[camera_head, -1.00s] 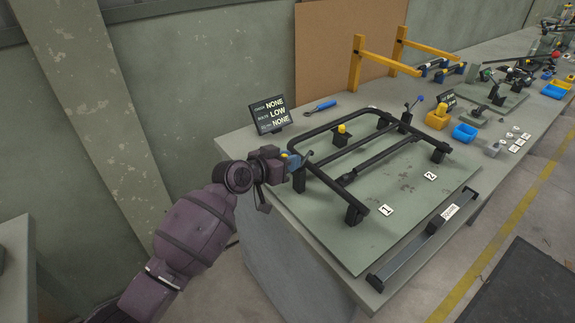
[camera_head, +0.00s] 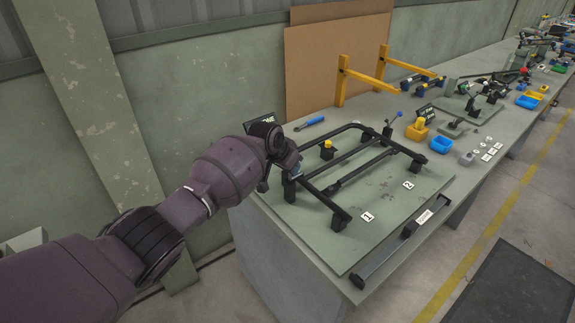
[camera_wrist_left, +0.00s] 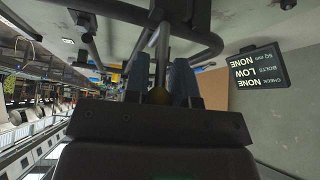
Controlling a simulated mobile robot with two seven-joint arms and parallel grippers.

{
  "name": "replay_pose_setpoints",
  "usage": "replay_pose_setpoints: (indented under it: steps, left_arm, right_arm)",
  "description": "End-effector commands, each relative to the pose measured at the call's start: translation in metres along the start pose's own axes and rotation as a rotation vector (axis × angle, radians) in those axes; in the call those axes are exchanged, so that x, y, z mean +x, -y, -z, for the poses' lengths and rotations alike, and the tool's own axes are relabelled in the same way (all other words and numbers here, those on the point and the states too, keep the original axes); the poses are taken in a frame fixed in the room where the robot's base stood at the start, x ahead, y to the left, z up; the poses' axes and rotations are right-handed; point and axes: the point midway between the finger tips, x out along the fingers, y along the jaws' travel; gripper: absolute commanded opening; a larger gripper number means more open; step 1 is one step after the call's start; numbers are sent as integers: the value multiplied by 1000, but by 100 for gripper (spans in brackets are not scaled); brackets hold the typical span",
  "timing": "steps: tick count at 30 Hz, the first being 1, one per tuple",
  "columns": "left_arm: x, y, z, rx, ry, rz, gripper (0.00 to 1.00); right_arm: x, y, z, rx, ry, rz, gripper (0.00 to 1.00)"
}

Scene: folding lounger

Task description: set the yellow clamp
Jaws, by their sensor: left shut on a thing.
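The black tube frame (camera_head: 343,186) lies on a grey-green plate (camera_head: 385,225) on the bench. My left gripper (camera_head: 294,170) is at the frame's left rear corner, mostly hidden behind my wrist. A yellow knob (camera_head: 327,145) on a black post stands inside the frame, apart from the gripper. My right gripper is not in view.
A display panel (camera_wrist_left: 257,69) stands close behind the gripper. A blue-handled tool (camera_head: 310,123) lies behind the frame. A yellow block (camera_head: 417,130) and a blue bin (camera_head: 441,144) stand to the right. A dark bar (camera_head: 386,254) lies along the front edge.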

Motion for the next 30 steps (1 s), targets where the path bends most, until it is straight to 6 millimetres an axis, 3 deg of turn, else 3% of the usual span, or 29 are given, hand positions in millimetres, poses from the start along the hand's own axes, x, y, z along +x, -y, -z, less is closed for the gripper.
replay_pose_setpoints:
  steps: [19, 20, 23, 30]
  left_arm:
    - [2, -1, 2, 5, 47, 8, 0]
    - [2, -1, 2, 5, 47, 8, 25]
    - [2, -1, 2, 5, 47, 8, 41]
    - [2, -1, 2, 5, 46, 8, 41]
  right_arm:
    - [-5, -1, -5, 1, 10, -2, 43]
    - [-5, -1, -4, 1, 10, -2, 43]
    - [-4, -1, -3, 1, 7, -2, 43]
    - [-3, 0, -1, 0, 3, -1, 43]
